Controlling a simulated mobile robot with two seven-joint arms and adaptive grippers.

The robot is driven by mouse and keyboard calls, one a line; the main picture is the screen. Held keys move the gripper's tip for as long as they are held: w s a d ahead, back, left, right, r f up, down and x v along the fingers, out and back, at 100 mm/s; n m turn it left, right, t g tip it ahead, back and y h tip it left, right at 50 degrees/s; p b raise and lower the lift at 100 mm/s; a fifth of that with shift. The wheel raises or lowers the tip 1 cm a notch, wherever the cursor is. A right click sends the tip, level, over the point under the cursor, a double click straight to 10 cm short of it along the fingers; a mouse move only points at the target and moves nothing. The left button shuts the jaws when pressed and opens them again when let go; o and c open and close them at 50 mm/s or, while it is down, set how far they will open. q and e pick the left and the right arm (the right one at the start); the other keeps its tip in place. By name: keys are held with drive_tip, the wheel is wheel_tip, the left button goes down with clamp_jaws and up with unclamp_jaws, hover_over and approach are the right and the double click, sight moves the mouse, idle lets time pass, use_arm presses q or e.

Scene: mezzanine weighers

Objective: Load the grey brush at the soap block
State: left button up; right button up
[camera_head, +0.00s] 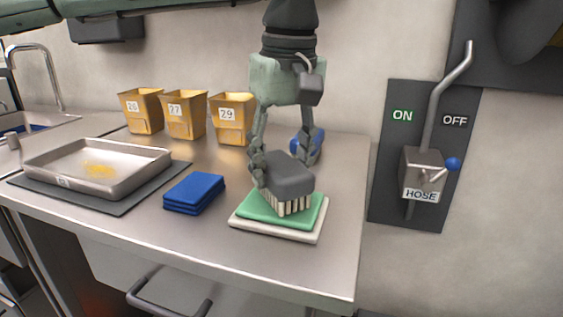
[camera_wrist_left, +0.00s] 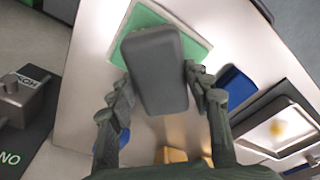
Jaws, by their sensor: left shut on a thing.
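The grey brush (camera_head: 287,176) has a dark grey back and pale bristles pointing down. My left gripper (camera_head: 281,165) is shut on its back. The bristles are at the top of the green soap block (camera_head: 254,211), and seem to touch it. The soap block lies on a pale tray (camera_head: 245,227) near the counter's right front. In the left wrist view the brush (camera_wrist_left: 156,70) is between the two fingers of the gripper (camera_wrist_left: 154,88) and covers part of the green soap block (camera_wrist_left: 191,48). My right gripper is not in view.
Folded blue cloths (camera_head: 194,194) lie left of the soap. A metal tray (camera_head: 60,183) with yellow residue sits on a dark mat (camera_head: 125,204). Several numbered yellow bins (camera_head: 184,122) and a blue object (camera_head: 318,140) stand behind. A hose lever panel (camera_head: 400,195) is right.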

sight(280, 161)
use_arm(q)
drive_tip(key=shift+f, duration=0.45)
drive_tip(key=shift+f, duration=0.1)
idle(1.1)
wheel_tip(280, 161, up, 2)
drive_tip(key=shift+r+p, duration=0.25)
drive_tip(key=shift+p, duration=0.65)
drive_tip(key=shift+r+p, duration=0.35)
drive_tip(key=shift+r, duration=1.95)
